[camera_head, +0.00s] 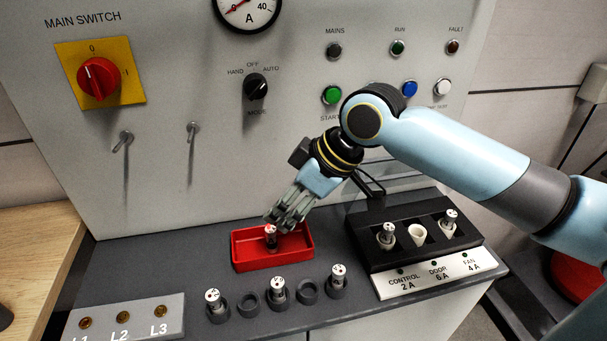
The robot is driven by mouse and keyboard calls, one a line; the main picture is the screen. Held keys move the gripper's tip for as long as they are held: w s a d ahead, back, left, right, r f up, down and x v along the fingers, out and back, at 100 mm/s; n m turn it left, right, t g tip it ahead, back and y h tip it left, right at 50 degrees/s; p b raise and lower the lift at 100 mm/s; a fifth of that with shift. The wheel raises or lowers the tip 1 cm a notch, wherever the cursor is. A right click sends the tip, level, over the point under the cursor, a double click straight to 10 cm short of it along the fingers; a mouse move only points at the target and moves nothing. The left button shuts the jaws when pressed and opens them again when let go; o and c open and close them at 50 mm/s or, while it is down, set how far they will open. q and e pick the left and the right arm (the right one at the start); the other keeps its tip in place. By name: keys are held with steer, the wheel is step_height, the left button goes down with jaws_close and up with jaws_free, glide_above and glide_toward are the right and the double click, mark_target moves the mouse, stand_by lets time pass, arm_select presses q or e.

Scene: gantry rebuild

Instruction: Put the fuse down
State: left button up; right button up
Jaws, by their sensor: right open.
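A fuse (271,238) with a pale cap stands in the red tray (246,262) on the grey ledge. My right gripper (281,224) is open, with its fingertips over the tray, right beside the top of this fuse. The fingers partly hide the back of the tray, and I cannot tell whether they touch the fuse. My left gripper is not in view.
Right of the tray is a black fuse holder (405,262) with two fuses and a pale empty-looking middle socket (417,235). In front stand several round holders, three with fuses (278,290). The panel with a red main switch (97,79) rises behind.

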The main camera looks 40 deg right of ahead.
steer(key=v, duration=0.6)
steer(key=shift+r, duration=0.3)
steer(key=shift+s+d, duration=0.1)
steer(key=shift+s, duration=0.05)
